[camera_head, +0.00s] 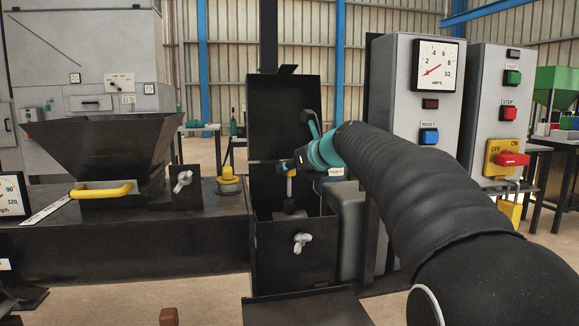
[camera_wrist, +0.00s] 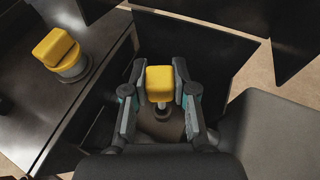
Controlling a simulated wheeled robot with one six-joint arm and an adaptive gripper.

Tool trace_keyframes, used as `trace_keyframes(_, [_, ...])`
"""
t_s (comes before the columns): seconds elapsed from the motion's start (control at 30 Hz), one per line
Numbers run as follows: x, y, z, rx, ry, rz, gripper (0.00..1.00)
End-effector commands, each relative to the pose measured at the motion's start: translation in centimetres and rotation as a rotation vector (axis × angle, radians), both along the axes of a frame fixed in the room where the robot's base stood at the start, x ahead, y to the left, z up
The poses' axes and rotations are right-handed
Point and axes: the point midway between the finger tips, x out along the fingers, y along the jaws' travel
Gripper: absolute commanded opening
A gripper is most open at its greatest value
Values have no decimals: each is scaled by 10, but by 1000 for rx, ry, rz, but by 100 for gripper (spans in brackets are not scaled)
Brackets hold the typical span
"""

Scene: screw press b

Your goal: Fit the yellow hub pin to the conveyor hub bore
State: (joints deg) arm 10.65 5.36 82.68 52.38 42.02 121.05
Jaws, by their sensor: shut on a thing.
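My gripper (camera_wrist: 160,72) is shut on the yellow hub pin (camera_wrist: 159,86), one finger on each side of its blocky yellow head. In the head view, my gripper (camera_head: 289,166) holds the pin (camera_head: 291,173) upright inside an open black box, with its grey shank pointing down. Below the pin is a dark round part, likely the conveyor hub (camera_head: 290,214); it also shows beneath the pin in the wrist view (camera_wrist: 168,126). The shank tip looks close above it. I cannot tell whether the tip touches or enters the bore, which is hidden.
The black box (camera_head: 268,245) has walls around the pin and a raised lid (camera_head: 283,115) behind. Another yellow-topped knob (camera_head: 228,174) stands on the dark bench to the left. A grey control cabinet (camera_head: 415,105) stands to the right, close to my arm.

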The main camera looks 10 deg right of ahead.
Motion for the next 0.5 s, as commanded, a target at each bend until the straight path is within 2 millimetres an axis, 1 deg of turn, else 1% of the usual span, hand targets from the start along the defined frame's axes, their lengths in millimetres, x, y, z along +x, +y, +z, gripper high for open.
trace_keyframes(0.5, [0, 0, -16, 0, -1, -1, 0])
